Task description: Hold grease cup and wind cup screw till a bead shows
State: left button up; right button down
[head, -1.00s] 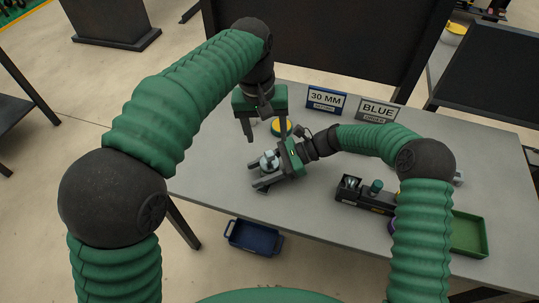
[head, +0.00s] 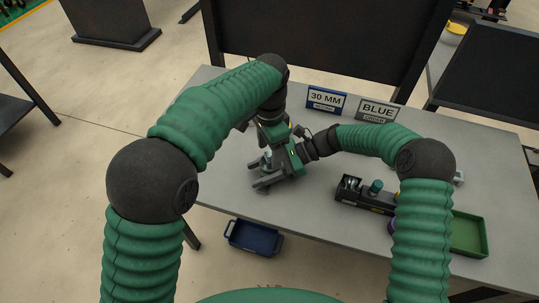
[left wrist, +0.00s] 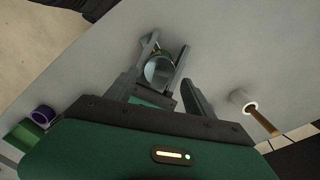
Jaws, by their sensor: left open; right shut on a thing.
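The grease cup (left wrist: 158,70) is a round silvery metal piece in the left wrist view. My right gripper (head: 263,174) is shut on it and holds it low over the front left of the table. Its two fingers also show on either side of the cup in the left wrist view. My left gripper (head: 264,153) is directly above the cup, pointing down, and partly hides it in the head view. Its fingers (left wrist: 161,78) are spread, with the cup between and beyond them; I cannot tell whether they touch it. The cup screw and any bead cannot be made out.
A black device with a green knob (head: 375,188) and a green tray (head: 468,235) are on the table's right. Signs "30 MM" (head: 326,100) and "BLUE" (head: 377,111) stand at the back. A blue bin (head: 253,238) is on the floor.

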pick_arm(q)
jog(key=shift+f, duration=1.25)
